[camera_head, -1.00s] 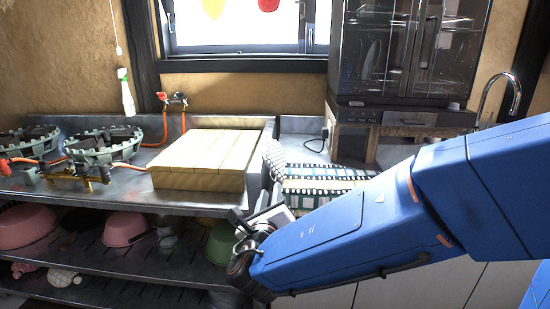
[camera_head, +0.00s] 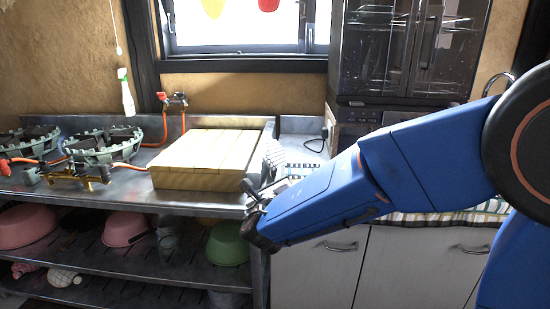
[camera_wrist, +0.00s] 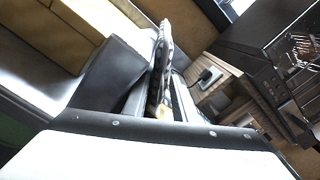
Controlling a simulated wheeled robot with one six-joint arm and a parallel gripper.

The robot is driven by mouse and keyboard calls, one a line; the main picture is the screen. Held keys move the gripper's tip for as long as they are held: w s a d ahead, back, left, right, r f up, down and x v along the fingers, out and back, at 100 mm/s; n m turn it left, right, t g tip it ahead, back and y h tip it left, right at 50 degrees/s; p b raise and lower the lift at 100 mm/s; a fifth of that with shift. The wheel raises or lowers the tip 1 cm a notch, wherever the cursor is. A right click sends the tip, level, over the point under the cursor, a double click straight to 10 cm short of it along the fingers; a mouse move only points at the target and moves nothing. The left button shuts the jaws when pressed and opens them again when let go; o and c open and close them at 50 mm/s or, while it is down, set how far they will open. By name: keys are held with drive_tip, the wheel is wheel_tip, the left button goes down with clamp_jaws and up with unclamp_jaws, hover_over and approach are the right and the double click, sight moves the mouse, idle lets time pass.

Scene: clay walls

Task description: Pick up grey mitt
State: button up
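My gripper (camera_head: 262,188) is just below and in front of the mitt in the head view. In the wrist view a dark finger block is left of the mitt and a darker part is to its right. Whether the fingers press on it is not clear.
A wooden board (camera_head: 205,160) lies on the steel bench left of my gripper. Gas burners (camera_head: 105,147) stand farther left. Bowls, including a green one (camera_head: 228,245), sit on the shelf below. A dark glass-fronted cabinet (camera_head: 395,50) stands at the back right.

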sight(274, 157)
drive_tip(key=w, duration=0.4)
drive_tip(key=shift+w+d+f, duration=0.1)
drive_tip(key=shift+w+f, duration=0.05)
clamp_jaws()
